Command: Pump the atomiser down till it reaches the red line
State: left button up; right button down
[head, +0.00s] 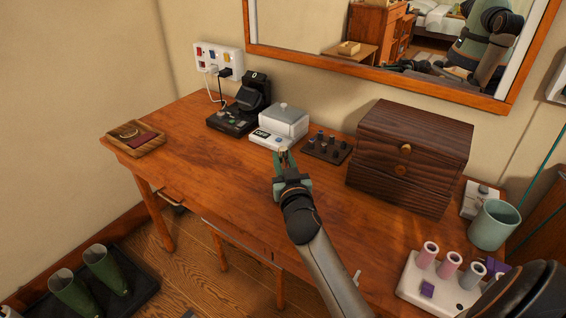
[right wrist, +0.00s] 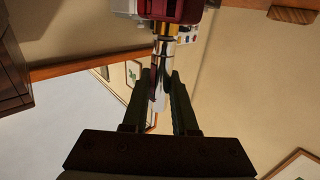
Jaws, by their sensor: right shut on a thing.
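In the head view my right gripper (head: 284,160) is over the desk, just in front of the white device with the "OFF" display. In the right wrist view its dark fingers (right wrist: 166,85) are closed around a slim silvery part. That part joins a gold collar and a dark red body at the top edge, which looks like the atomiser (right wrist: 172,11). The atomiser is cut off by the frame there, and I cannot make it out in the head view. I cannot make out a red line. My left gripper is not in view.
The wooden desk (head: 190,150) holds the white device (head: 283,121), a dark stand (head: 232,120), a tray of small knobs (head: 327,147), a dark wooden box (head: 410,155) and a green cup (head: 494,224). A white holder with rolls (head: 412,283) is at front right.

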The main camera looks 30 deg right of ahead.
aim_at(283, 149)
jog(key=shift+f+b, duration=0.35)
jog(key=shift+f, duration=0.2)
jog(key=shift+r+p, duration=0.7)
jog(key=shift+r, duration=0.15)
dwell(0.7)
jog(key=shift+r+p, duration=1.55)
jog(key=shift+r, duration=0.1)
jog(key=shift+r, duration=0.15)
